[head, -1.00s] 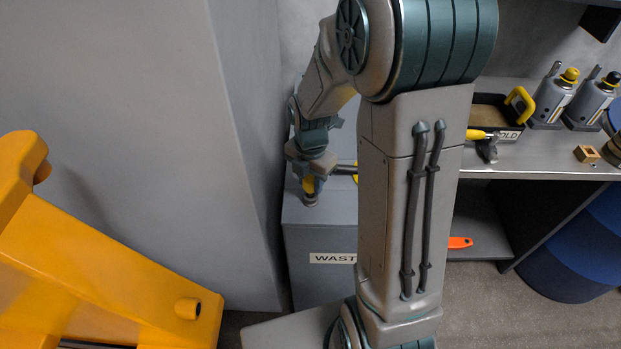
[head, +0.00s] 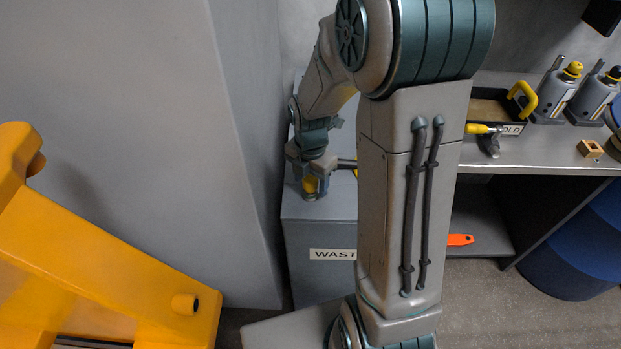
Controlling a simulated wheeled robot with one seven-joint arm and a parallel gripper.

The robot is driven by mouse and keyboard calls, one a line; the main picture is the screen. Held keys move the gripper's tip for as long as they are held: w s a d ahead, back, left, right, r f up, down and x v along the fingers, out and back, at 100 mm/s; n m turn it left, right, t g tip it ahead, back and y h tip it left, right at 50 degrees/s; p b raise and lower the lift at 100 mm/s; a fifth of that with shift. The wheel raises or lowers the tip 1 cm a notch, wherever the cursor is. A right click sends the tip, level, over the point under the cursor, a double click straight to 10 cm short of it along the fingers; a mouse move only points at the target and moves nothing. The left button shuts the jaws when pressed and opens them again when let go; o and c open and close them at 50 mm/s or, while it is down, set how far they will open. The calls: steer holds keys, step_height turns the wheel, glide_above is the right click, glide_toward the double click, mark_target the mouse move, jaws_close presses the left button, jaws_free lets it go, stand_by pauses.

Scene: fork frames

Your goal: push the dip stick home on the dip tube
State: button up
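My gripper (head: 310,188) points down at the grey box marked WAST, left of my upright arm link. A small yellow piece (head: 310,184) shows between or just behind its fingers; I cannot tell whether it is gripped or whether it belongs to the dip stick. A dark rod with a bit of yellow (head: 347,164) shows just right of the gripper, partly hidden by my arm. A short yellow stub with a dark end (head: 185,304) sticks out of the yellow frame at lower left; I cannot tell whether it is the dip tube.
The yellow frame (head: 90,270) fills the lower left. The grey box (head: 318,285) stands beside a grey wall. At right, a bench (head: 545,155) carries a black tray (head: 492,108), two grey canisters and a small wooden block (head: 590,148). An orange-handled tool (head: 460,240) lies on the shelf below.

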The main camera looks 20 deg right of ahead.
steer(key=shift+r, duration=0.1)
step_height(320, 180, up, 14)
steer(key=shift+f, duration=0.2)
stand_by(0.3)
steer(key=s+m+t, duration=0.1)
steer(key=s+m, duration=0.6)
steer(key=m, duration=0.5)
steer(key=s+r+m+t, duration=0.1)
steer(key=s+m+t, duration=0.1)
steer(key=s+m, duration=0.5)
steer(key=m, duration=0.6)
steer(key=shift+s+a+r, duration=0.15)
steer(key=shift+r, duration=0.05)
